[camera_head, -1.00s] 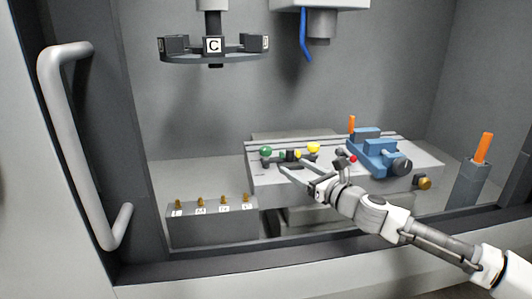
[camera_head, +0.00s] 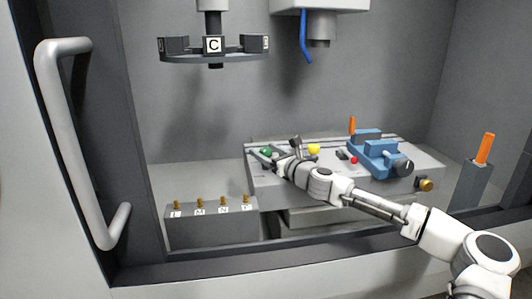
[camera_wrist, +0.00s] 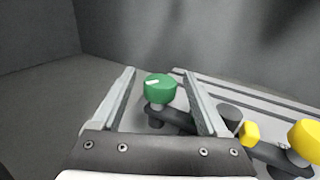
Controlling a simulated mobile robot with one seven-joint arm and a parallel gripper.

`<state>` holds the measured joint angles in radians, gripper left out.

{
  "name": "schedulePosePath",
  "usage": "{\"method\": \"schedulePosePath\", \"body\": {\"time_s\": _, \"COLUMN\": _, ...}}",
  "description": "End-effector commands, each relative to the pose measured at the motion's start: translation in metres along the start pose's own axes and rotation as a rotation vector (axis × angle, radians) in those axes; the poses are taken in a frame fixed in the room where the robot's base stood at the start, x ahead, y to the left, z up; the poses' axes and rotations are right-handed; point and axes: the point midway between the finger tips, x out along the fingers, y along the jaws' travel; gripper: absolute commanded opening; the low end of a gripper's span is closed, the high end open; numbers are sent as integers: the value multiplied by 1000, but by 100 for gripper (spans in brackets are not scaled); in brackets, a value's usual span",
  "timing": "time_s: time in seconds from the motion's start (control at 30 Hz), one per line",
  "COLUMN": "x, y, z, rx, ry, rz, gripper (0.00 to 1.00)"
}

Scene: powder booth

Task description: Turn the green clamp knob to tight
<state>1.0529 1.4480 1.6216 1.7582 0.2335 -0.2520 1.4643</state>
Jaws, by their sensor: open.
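The green clamp knob (camera_wrist: 160,91) stands on a dark clamp bar, between the two fingers of my open gripper (camera_wrist: 162,88) in the wrist view. It has a white mark on its top, pointing left and slightly down. Both fingers are apart from the knob in that picture, with a gap on each side. In the head view the green knob (camera_head: 266,152) shows at the left end of the machine table, with my gripper (camera_head: 262,158) right at it. My wrist partly covers the clamp there.
A yellow knob (camera_wrist: 305,141) and a smaller yellow piece (camera_wrist: 249,133) stand to the right of the green knob. A blue vise (camera_head: 377,156) and a red knob (camera_head: 354,160) are further right on the table (camera_head: 425,160). A block with several brass-topped pieces (camera_head: 210,229) stands front left.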

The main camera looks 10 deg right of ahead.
Motion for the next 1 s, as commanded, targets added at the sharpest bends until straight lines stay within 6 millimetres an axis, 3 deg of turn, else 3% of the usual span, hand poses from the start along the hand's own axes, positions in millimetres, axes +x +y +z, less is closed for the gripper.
{"method": "schedulePosePath", "body": {"time_s": 0.23, "x": 1, "y": 0, "z": 0, "rx": 0, "ry": 0, "rz": 0, "gripper": 76}}
{"method": "schedulePosePath", "body": {"time_s": 0.27, "x": 0, "y": 0, "z": 0, "rx": 0, "ry": 0, "rz": 0, "gripper": 73}}
{"method": "schedulePosePath", "body": {"time_s": 0.67, "x": 0, "y": 0, "z": 0, "rx": 0, "ry": 0, "rz": 0, "gripper": 1}}
{"method": "schedulePosePath", "body": {"time_s": 1.0, "x": 0, "y": 1, "z": -1, "rx": 0, "ry": 0, "rz": -30, "gripper": 0}}
